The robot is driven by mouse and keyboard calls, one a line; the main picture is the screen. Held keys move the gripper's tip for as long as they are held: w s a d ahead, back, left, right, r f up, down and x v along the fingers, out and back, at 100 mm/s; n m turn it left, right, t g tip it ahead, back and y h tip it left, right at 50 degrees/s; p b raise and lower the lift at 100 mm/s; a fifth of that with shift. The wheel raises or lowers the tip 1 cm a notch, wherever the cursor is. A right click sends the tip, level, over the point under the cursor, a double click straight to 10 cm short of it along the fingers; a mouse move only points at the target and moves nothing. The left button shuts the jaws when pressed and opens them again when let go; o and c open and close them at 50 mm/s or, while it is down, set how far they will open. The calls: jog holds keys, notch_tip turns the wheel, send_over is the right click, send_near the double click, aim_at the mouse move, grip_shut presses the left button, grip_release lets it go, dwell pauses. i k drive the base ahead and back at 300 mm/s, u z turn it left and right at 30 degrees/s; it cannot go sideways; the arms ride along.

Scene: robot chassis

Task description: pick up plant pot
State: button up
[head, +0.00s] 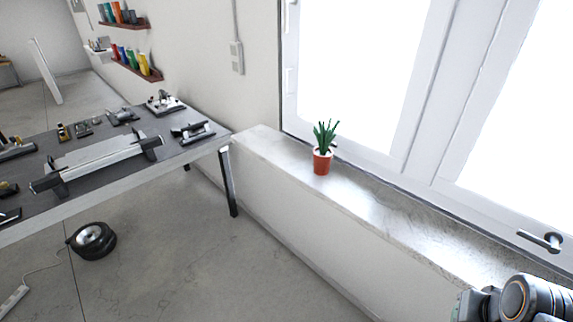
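The plant pot (322,162) is small and orange-red with a spiky green plant (325,135) in it. It stands upright on the stone window sill (385,207), close to the window frame. Part of my arm shows at the bottom right corner, well to the right of and nearer than the pot. My gripper itself is not in view. Nothing hides the pot.
A dark-topped workbench (100,183) with several tools stands at the left, a gap from the sill. A round black device (92,240) and a power strip (12,301) lie on the floor. The window handle (541,241) juts out at right. The sill around the pot is clear.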

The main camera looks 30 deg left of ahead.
aim_at(324, 155)
jog(key=u, duration=1.65)
jog(key=i, duration=1.15)
jog(key=u, duration=0.85)
